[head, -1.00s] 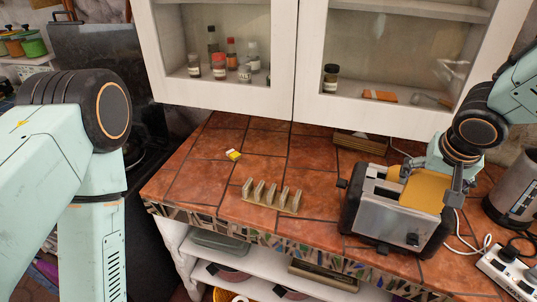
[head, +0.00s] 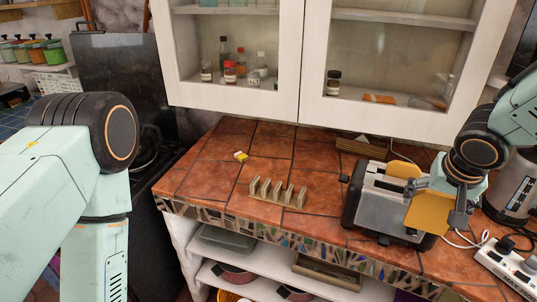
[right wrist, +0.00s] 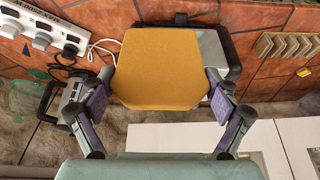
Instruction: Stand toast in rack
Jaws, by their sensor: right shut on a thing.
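My right gripper (head: 439,199) is shut on a golden-brown toast slice (head: 430,214), held in front of the right part of the silver and black toaster (head: 383,206). In the right wrist view the held slice (right wrist: 160,70) sits between the two fingers (right wrist: 158,100) and hides much of the toaster (right wrist: 213,45). Another toast slice (head: 404,170) shows at the toaster's top. The toast rack (head: 278,194), with several upright dividers, stands empty left of the toaster. My left arm shows at the left, but its gripper is out of view.
A small yellow and white item (head: 241,156) lies behind the rack. A kettle (head: 513,188) and a white power strip (head: 507,265) with cords are at the right. A white wall cabinet (head: 300,60) hangs above the counter.

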